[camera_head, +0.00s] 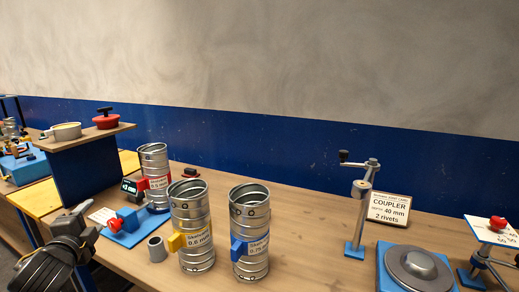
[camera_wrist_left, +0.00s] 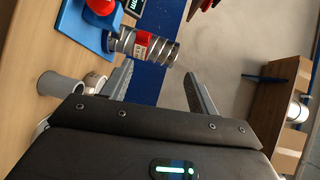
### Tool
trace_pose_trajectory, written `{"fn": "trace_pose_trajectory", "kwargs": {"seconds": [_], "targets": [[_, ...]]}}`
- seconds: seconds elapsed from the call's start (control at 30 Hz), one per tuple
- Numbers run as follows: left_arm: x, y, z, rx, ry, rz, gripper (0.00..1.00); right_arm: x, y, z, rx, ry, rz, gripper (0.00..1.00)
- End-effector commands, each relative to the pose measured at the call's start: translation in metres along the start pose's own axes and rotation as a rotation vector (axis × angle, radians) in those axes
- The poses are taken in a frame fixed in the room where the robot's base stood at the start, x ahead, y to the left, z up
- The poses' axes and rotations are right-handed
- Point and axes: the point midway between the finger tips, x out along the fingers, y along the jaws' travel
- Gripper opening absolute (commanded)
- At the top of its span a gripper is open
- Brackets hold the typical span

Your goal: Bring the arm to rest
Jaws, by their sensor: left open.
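My left gripper (camera_head: 84,224) comes in at the lower left of the head view. Its jaws are open and nothing is between them. In the left wrist view its two fingers (camera_wrist_left: 160,80) stand apart, with the red-labelled duct (camera_wrist_left: 148,46) seen beyond them. The same red-labelled spiral duct (camera_head: 154,175) stands upright on the table, beyond and to the right of the gripper. My right gripper is in neither view.
The wooden table (camera_head: 320,235) holds a yellow-tagged duct (camera_head: 190,225) and a blue-tagged duct (camera_head: 249,235). A small grey cup (camera_head: 157,249) and a blue fixture (camera_head: 128,223) are near the gripper. A crank stand (camera_head: 361,205), coupler sign (camera_head: 389,208) and round device (camera_head: 415,265) are at right.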

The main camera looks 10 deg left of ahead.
Motion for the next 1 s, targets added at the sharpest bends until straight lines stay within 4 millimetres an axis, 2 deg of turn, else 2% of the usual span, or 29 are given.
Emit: {"fn": "trace_pose_trajectory", "kwargs": {"seconds": [0.17, 0.27, 0.47, 0.57, 0.6, 0.7, 0.8, 1.0], "targets": [[-0.008, 0.041, -0.006, -0.075, -0.009, 0.09, 0.6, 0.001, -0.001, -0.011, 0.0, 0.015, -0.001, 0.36], [-0.017, 0.073, -0.01, -0.134, -0.02, 0.162, 0.6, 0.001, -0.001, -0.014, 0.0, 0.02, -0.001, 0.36], [-0.05, 0.152, -0.024, -0.29, -0.067, 0.348, 0.6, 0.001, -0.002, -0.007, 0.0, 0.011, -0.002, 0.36], [-0.083, 0.205, -0.036, -0.405, -0.117, 0.483, 0.6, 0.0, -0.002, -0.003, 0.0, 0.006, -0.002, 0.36], [-0.101, 0.229, -0.042, -0.459, -0.145, 0.549, 0.6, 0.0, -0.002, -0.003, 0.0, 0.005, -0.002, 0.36], [-0.149, 0.28, -0.058, -0.589, -0.228, 0.702, 0.6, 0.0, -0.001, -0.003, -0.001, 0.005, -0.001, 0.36], [-0.192, 0.314, -0.071, -0.692, -0.31, 0.821, 0.6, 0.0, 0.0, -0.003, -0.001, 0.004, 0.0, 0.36], [-0.265, 0.355, -0.095, -0.846, -0.463, 1.001, 0.6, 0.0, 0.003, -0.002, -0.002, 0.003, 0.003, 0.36]]}}
